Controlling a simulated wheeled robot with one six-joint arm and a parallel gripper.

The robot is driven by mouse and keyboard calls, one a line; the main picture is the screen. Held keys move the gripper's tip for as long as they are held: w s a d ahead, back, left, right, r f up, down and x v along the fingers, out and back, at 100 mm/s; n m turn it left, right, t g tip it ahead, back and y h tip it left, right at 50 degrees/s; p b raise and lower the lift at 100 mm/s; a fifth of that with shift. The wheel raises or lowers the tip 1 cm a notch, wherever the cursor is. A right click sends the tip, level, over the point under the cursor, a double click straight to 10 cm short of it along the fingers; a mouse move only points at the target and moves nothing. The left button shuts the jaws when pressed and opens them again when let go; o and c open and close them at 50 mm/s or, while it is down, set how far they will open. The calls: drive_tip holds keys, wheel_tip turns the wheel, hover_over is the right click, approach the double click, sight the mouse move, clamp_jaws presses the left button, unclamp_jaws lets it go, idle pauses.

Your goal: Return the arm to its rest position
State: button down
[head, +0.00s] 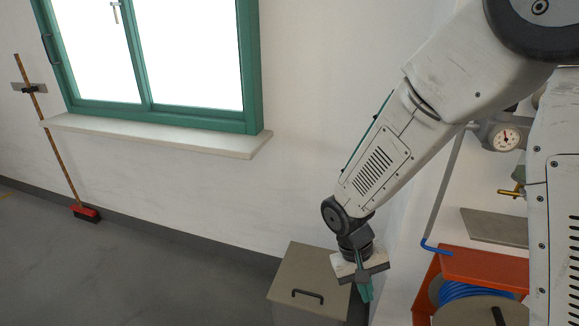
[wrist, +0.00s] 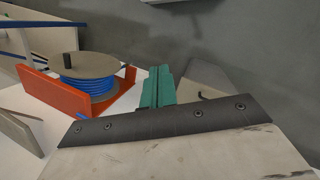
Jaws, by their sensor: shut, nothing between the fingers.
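My arm reaches down across the right side of the head view, with my gripper (head: 365,291) at its lower end. The gripper's green fingers are together with nothing between them. In the head view they hang in front of the right side of a grey-beige box with a dark handle (head: 308,296). In the wrist view the green fingers (wrist: 157,88) show as a closed pair beyond the dark plate of my gripper. No object is held.
An orange-red reel stand (head: 480,268) with a blue cable spool (wrist: 88,78) is right of my gripper in the head view. A pressure gauge (head: 505,139) is above it. A window sill (head: 160,137) juts from the wall. A broom (head: 86,213) leans at left. Grey floor (head: 120,270) is clear.

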drive_tip(key=s+d+r+m+t+y, duration=0.1)
drive_tip(key=s+d+r+t, duration=0.1)
drive_tip(key=s+d+r, duration=0.3)
drive_tip(key=s+d+r+t+y, duration=0.1)
drive_tip(key=s+d+r, duration=0.4)
drive_tip(key=s+r, duration=0.5)
wheel_tip(320, 180, up, 9)
drive_tip(key=shift+s+f+m+t+y, duration=0.1)
drive_tip(key=shift+s+m+t+y, duration=0.3)
drive_tip(key=shift+y, duration=0.2)
